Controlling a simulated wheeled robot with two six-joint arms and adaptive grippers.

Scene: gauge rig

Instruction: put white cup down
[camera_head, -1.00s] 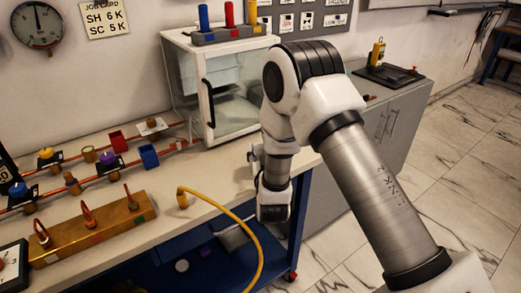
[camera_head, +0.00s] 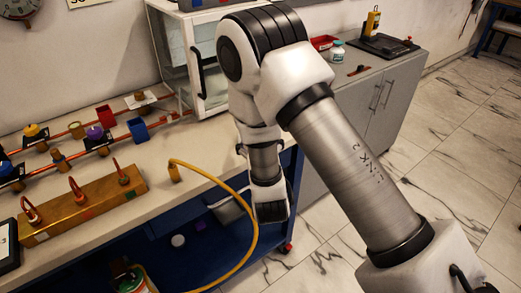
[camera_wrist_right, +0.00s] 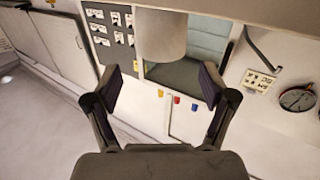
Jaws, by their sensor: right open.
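A pale, rounded, cup-like shape (camera_wrist_right: 160,36) shows at the top middle of the right wrist view, beyond the fingertips. In the head view my right arm comes in from the lower right and reaches down at the bench's right end. It hides most of its gripper and no cup can be made out there. My left gripper is in neither view.
A glass-fronted cabinet (camera_head: 180,65) stands behind the arm. A yellow hose (camera_head: 243,190) arches over the bench's front edge. A brass block (camera_head: 85,203) and copper pipework fill the left.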

